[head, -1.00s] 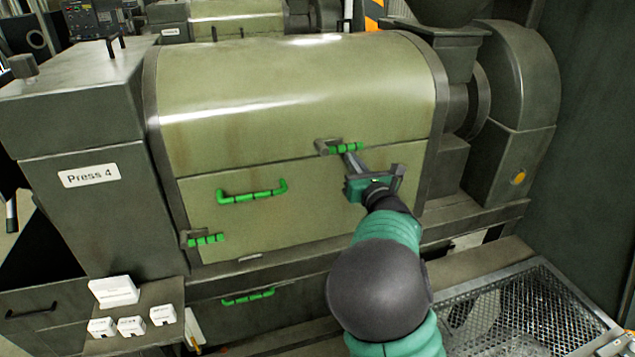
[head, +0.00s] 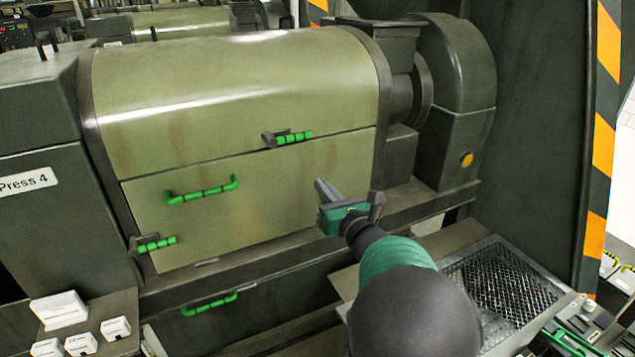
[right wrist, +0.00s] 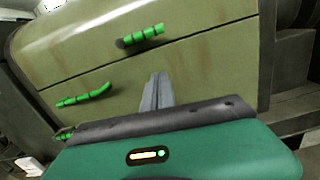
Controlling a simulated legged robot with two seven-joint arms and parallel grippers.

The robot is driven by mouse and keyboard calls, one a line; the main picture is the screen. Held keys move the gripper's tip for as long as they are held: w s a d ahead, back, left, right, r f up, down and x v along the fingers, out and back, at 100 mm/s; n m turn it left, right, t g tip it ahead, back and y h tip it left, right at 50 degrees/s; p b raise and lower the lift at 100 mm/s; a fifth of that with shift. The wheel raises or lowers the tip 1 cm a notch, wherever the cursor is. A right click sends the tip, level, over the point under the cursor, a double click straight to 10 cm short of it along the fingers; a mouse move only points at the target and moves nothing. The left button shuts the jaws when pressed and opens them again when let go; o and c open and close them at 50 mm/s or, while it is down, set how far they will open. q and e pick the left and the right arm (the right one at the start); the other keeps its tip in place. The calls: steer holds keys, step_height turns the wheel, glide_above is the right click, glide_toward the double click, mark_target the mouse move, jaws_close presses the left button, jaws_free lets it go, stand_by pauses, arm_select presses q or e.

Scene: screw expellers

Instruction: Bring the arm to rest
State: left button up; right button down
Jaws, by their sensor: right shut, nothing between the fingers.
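My right gripper (head: 326,191) is shut and empty, in front of the lower right part of the olive press cover. It stands apart from the upper green latch handle (head: 293,138), which is above and left of it. In the right wrist view the shut fingers (right wrist: 157,90) point at the cover panel, with the same latch handle (right wrist: 140,36) up and left of them. My right arm comes in from the bottom right. My left gripper is not in view.
The press cover (head: 230,90) also carries a green bar handle (head: 202,190) and a lower latch (head: 157,243). A metal mesh tray (head: 500,285) lies right of my arm. White boxes (head: 60,310) sit at lower left. A striped post (head: 603,130) stands at right.

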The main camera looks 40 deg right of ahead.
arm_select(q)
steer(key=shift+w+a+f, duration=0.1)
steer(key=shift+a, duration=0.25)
arm_select(e)
steer(key=shift+w+a, duration=0.15)
steer(key=shift+a, duration=0.3)
steer(key=s+a+f+m+g+y, duration=0.15)
steer(key=a+f+m+g, duration=0.3)
steer(key=f+m, duration=0.55)
steer(key=s+a+f+m+g, duration=0.35)
steer(key=a+f+m, duration=0.25)
steer(key=f+m, duration=0.4)
steer(key=s+a+f+m+g+y, duration=0.1)
steer(key=s+a+f+m+g, duration=0.2)
steer(key=s+a+m, duration=0.3)
steer(key=s+a+f+m+g+y, duration=0.2)
steer(key=s+a+f+m+g, duration=0.2)
steer(key=s+a+m, duration=0.2)
steer(key=s+a, duration=0.1)
steer(key=s, duration=0.1)
steer(key=shift+s+a+f, duration=0.2)
steer(key=shift+s+f, duration=0.1)
steer(key=shift+f, duration=0.1)
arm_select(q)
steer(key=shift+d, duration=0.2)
arm_select(e)
steer(key=shift+d, duration=0.15)
